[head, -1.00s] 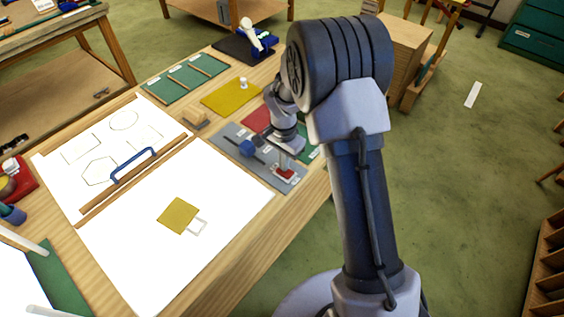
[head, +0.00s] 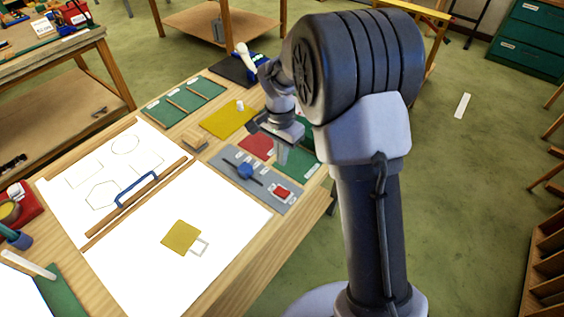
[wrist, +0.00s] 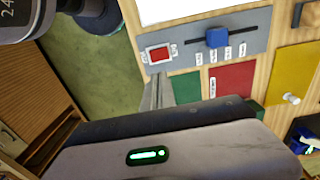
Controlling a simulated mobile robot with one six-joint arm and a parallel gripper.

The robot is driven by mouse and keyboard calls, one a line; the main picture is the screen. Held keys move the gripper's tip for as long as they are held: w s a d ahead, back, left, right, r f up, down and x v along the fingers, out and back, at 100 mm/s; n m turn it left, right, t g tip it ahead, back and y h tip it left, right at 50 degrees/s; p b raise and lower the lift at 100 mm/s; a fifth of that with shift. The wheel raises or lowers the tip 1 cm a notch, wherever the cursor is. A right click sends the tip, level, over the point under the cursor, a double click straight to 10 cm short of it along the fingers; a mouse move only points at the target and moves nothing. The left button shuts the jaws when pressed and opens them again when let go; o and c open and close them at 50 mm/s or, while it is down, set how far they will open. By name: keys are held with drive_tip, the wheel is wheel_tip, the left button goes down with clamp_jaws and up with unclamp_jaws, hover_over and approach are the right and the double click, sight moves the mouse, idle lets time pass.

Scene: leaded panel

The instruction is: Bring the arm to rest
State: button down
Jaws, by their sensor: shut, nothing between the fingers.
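My gripper (head: 283,154) is shut and empty, pointing down above the green and red mats at the back right of the bench. Its fingers also show in the wrist view (wrist: 152,95), beside the grey control panel. The grey panel (head: 222,164) carries a blue slider knob (head: 245,171) on a dark slot and a red button (head: 283,192) in a white frame. In the wrist view the red button (wrist: 160,53) and blue knob (wrist: 216,38) are clear of the fingers. My arm bends over the right side of the bench.
A white sheet with a yellow square (head: 181,237) and a small pale outline (head: 201,247) lies in front. A blue handle (head: 137,188) stands by a wooden bar. A yellow mat (head: 229,120) with a white knob lies behind.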

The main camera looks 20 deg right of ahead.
idle(0.4)
drive_tip(key=s+a+r+n+t+y+b, duration=0.1)
drive_tip(key=s+a+r+n+t+b, duration=0.1)
drive_tip(key=s+r+b, duration=0.45)
drive_tip(key=s+a+r+n+t+b, duration=0.1)
drive_tip(key=s+r+n+t+b, duration=0.15)
drive_tip(key=s, duration=0.75)
drive_tip(key=s+a+f+n+t+y+b, duration=0.1)
drive_tip(key=s+a+f+n+b, duration=0.1)
drive_tip(key=s, duration=0.7)
drive_tip(key=shift+f+b, duration=0.35)
drive_tip(key=shift+b, duration=0.15)
